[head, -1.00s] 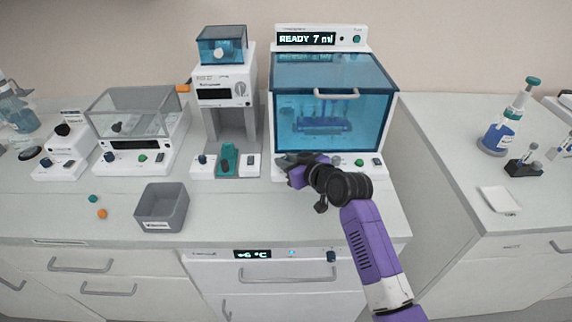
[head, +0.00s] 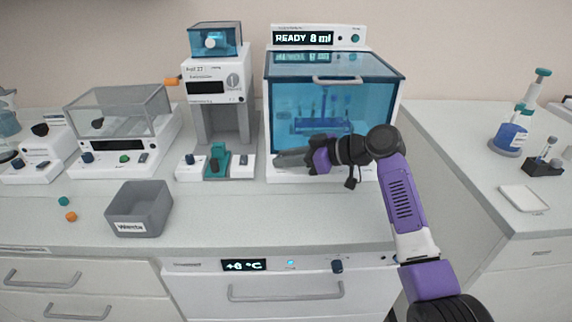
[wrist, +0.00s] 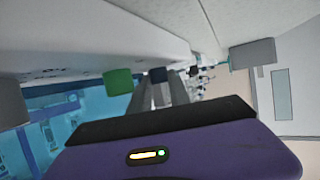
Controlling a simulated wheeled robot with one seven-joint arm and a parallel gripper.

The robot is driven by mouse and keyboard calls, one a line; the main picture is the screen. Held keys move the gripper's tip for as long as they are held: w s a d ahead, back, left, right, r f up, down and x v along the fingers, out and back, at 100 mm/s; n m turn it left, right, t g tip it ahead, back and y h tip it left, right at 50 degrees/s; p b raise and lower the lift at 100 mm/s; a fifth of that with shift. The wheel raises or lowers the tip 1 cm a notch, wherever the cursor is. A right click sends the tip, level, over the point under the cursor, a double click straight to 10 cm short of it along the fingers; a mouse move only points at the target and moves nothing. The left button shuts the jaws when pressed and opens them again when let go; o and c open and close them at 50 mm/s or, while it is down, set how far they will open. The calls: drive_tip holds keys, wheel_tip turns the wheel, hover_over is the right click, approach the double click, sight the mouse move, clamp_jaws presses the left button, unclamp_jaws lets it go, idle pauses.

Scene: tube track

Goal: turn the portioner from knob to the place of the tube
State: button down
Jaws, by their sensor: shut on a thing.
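The portioner is the white cabinet with a blue see-through door (head: 340,90), shut, with a handle near its top. Its display (head: 303,38) reads "READY 8 ml". A rack with several tubes (head: 320,125) shows dimly behind the door; single tubes are too small to make out. My gripper (head: 279,160) is at the left part of the portioner's front base and hides the controls there. In the wrist view, my gripper (wrist: 158,92) is shut on a dark blue knob (wrist: 158,74). A green button (wrist: 118,82) is beside the knob, apart from the fingers.
A grey bin (head: 138,212) stands on the counter at the left, with a teal ball (head: 63,201) and an orange ball (head: 71,216) beside it. A white machine (head: 213,82) stands left of the portioner. Counter in front is clear.

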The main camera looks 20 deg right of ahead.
drive_tip(key=shift+f, duration=0.2)
drive_tip(key=c, duration=1.2)
unclamp_jaws()
drive_tip(key=shift+r, duration=0.1)
drive_tip(key=shift+d, duration=0.1)
drive_tip(key=v, duration=0.7)
drive_tip(key=shift+s+d+r, duration=0.15)
drive_tip(key=shift+s, duration=0.15)
